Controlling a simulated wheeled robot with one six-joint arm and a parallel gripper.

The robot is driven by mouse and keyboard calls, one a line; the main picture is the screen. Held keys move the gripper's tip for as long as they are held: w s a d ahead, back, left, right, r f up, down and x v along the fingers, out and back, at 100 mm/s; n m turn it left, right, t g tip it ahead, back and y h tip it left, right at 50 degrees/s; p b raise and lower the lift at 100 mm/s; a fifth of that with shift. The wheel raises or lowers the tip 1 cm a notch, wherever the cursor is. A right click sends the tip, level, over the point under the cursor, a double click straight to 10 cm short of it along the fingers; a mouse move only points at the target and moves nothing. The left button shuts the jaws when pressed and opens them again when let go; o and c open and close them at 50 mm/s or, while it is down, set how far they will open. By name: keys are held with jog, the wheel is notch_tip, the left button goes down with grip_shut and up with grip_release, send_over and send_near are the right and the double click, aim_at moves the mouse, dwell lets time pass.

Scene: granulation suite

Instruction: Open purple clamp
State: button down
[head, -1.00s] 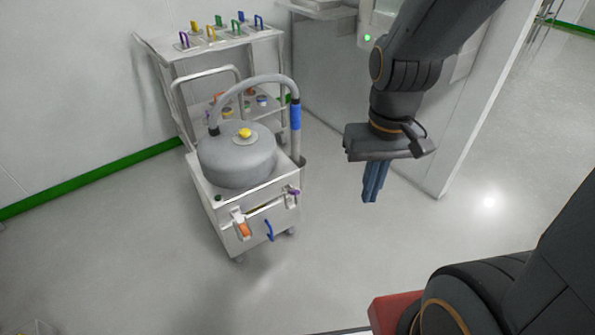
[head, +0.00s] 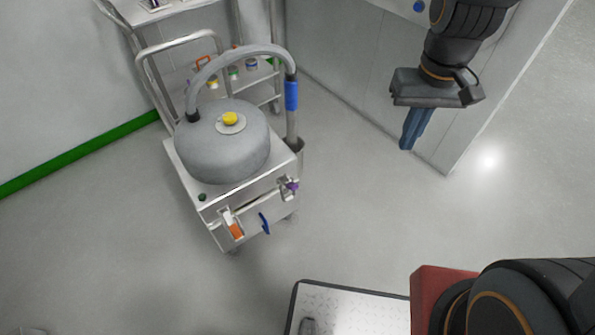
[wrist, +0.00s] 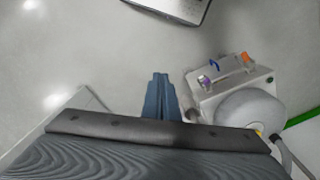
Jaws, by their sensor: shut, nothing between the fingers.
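The purple clamp (head: 292,186) is a small purple piece on a metal fitting at the right end of the front face of a wheeled vacuum unit (head: 222,150). It also shows small in the wrist view (wrist: 204,80). An orange clamp (head: 236,230) sits at the left end of the same face, and a blue handle (head: 264,223) between them. My gripper (head: 408,146) has blue fingers pointing down, shut and empty, in the air to the right of the unit and apart from it.
A grey hose arches over the unit to a blue-banded pipe (head: 291,96). A shelf cart (head: 258,76) with small coloured items stands behind. A white wall panel (head: 365,95) is behind my gripper. The floor (head: 350,235) between is clear.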

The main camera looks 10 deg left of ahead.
jog(key=w+a+f+n+b, duration=0.2)
jog(key=w+a+f, duration=0.25)
jog(key=a, duration=0.25)
jog(key=w+a+f+n+b, duration=0.1)
jog(key=w+a+f+n, duration=0.1)
jog(key=w+a+f, duration=0.4)
jog(key=n+b, duration=0.3)
jog(key=b, duration=0.1)
send_over(291, 183)
jog(key=w+a, duration=0.2)
jog(key=f, duration=1.9)
jog(key=shift+s+d+f, duration=0.2)
jog(key=shift+s+f, duration=0.05)
jog(key=shift+s+d+f+p, duration=0.2)
jog(key=shift+s+d+f, duration=0.1)
jog(key=shift+f, duration=0.15)
jog(key=shift+s+d+f+p, duration=0.15)
jog(key=shift+s+d+f, duration=0.1)
jog(key=shift+f, duration=0.15)
jog(key=shift+s+d+f, duration=0.25)
jog(key=shift+d+f, duration=0.05)
jog(key=shift+f, duration=0.25)
